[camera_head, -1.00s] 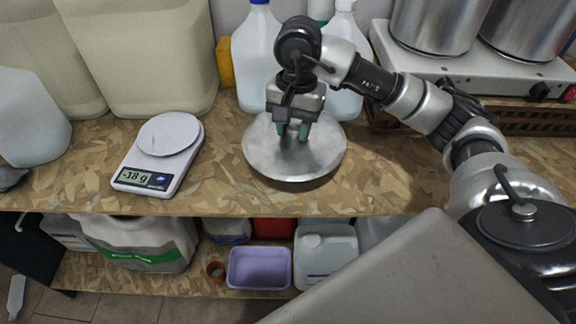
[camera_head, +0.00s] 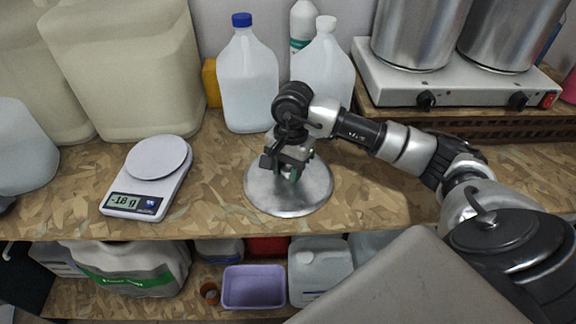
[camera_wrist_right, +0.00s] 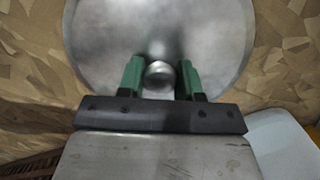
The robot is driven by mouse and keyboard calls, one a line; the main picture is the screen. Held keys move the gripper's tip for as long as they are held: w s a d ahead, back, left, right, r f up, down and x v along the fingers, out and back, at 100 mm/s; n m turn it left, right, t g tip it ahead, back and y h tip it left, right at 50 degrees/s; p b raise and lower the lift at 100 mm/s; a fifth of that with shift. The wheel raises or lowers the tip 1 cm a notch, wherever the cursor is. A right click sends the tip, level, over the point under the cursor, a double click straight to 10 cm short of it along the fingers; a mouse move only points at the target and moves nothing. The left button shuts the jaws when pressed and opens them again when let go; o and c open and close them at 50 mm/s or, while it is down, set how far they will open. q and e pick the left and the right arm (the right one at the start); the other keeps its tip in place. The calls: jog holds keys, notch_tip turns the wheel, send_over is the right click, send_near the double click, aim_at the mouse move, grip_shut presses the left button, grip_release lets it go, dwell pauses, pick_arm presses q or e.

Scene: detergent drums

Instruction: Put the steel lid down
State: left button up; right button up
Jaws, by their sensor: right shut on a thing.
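The steel lid (camera_head: 262,193) is a round, shiny disc, lying about level on or very close to the speckled wooden board (camera_head: 222,217); I cannot tell whether its rim touches. My right gripper (camera_head: 289,176) points down over the lid's middle. In the right wrist view, the green fingertips (camera_wrist_right: 160,78) stand on either side of the lid's round knob (camera_wrist_right: 158,72), and the lid (camera_wrist_right: 110,35) spreads out beyond them. The gripper is shut on this knob. My left gripper is not in view.
A kitchen scale (camera_head: 157,158) stands left of the lid. Jugs, including one with a blue cap (camera_head: 247,85), stand behind. A hot plate (camera_head: 470,88) with steel pots is at the back right. The board's front edge is close below the lid. A purple tub (camera_head: 253,287) sits below.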

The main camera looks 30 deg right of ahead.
jog(key=o, duration=0.6)
jog(key=shift+f, duration=0.1)
jog(key=o, duration=0.5)
jog(key=shift+c, duration=0.2)
jog(key=shift+r, duration=0.25)
jog(key=shift+w+r, duration=0.1)
jog(key=shift+r, duration=0.2)
notch_tip(320, 180, up, 11)
jog(key=d+b, duration=0.1)
jog(key=b, duration=0.1)
jog(key=shift+w, duration=0.2)
jog(key=shift+d, duration=0.1)
